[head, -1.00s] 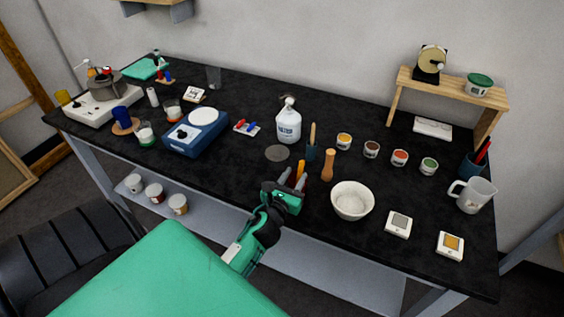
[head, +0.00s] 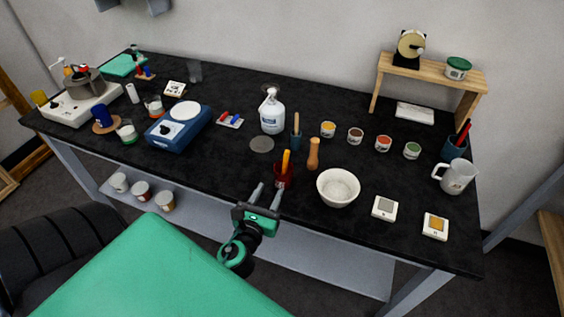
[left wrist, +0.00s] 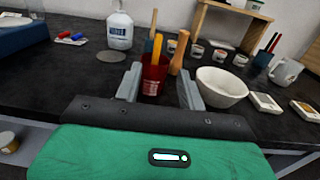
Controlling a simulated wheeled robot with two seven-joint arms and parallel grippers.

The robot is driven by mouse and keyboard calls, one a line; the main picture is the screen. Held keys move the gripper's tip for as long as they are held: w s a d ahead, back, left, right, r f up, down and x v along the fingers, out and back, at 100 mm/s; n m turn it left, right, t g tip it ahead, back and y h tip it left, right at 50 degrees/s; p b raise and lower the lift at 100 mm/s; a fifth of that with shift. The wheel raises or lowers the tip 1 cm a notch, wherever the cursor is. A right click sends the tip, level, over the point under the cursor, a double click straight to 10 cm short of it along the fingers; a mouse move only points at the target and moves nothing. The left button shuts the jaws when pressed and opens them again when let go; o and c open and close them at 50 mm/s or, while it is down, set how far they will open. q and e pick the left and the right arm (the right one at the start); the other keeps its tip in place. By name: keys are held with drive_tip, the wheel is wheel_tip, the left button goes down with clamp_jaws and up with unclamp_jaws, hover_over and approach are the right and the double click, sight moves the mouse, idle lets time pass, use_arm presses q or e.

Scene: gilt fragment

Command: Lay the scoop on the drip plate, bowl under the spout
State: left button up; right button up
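A red cup (head: 284,180) stands near the table's front edge and holds an upright orange-yellow handle (head: 286,160), perhaps the scoop's; its bowl end is hidden. A flat grey disc (head: 262,144), likely the drip plate, lies before the white pump bottle (head: 272,114). My left gripper (head: 267,192) is open and empty at the front edge, its fingers pointing towards the cup. In the left wrist view the cup (left wrist: 154,82) appears between the fingertips (left wrist: 158,76), apparently just beyond them, with the handle (left wrist: 157,46) above. My right gripper is not in view.
A blue cup (head: 296,141) with a stick stands behind the red cup. A wooden pestle-like piece (head: 313,154) and a white bowl (head: 339,187) stand to its right. A blue scale (head: 180,128) is at left. Table left of the red cup is clear.

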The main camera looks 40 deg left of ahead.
use_arm(q)
drive_tip(key=p, duration=0.3)
approach(285, 157)
drive_tip(key=shift+w+r, duration=0.2)
drive_tip(key=shift+w, duration=0.85)
drive_tip(key=shift+f+p+x, duration=0.2)
drive_tip(key=shift+p+x, duration=0.5)
drive_tip(key=shift+x, duration=2.65)
drive_tip(key=shift+s+a, duration=0.1)
drive_tip(key=shift+a, duration=0.05)
clamp_jaws()
